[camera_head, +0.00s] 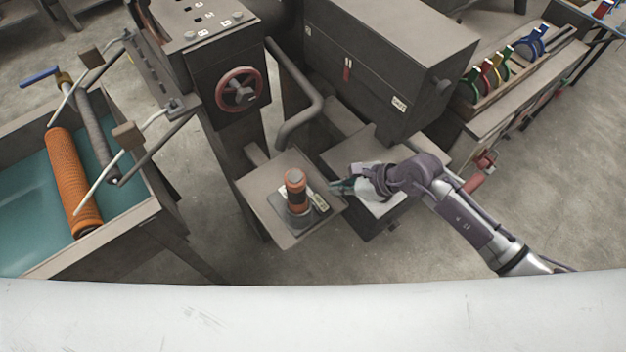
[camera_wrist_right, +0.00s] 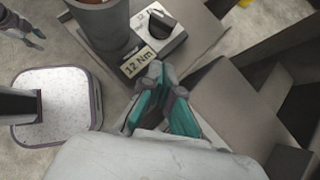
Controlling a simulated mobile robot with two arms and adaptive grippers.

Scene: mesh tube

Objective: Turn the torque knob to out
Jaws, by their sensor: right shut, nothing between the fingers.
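The torque knob (camera_wrist_right: 161,22) is a black knob on a light plate in the right wrist view, close to a round grey holder (camera_wrist_right: 103,25). A label (camera_wrist_right: 139,62) reading "12 Nm" is below it; its pointer setting is too small to read surely. In the head view the orange and black tool (camera_head: 296,188) stands upright in the holder on a small stand; the knob is not clear there. My right gripper (camera_head: 336,187) is shut and empty, at the stand's right edge. Its teal fingers (camera_wrist_right: 163,88) point toward the label, apart from the knob. What looks like my left gripper (camera_wrist_right: 34,40) shows small.
The small stand's plate (camera_head: 262,187) has a bare left side. A red handwheel (camera_head: 238,90) on a machine is behind it. A large grey cabinet (camera_head: 375,70) stands at the back right. A teal-lined tank (camera_head: 30,185) with an orange mesh tube (camera_head: 70,175) is at left.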

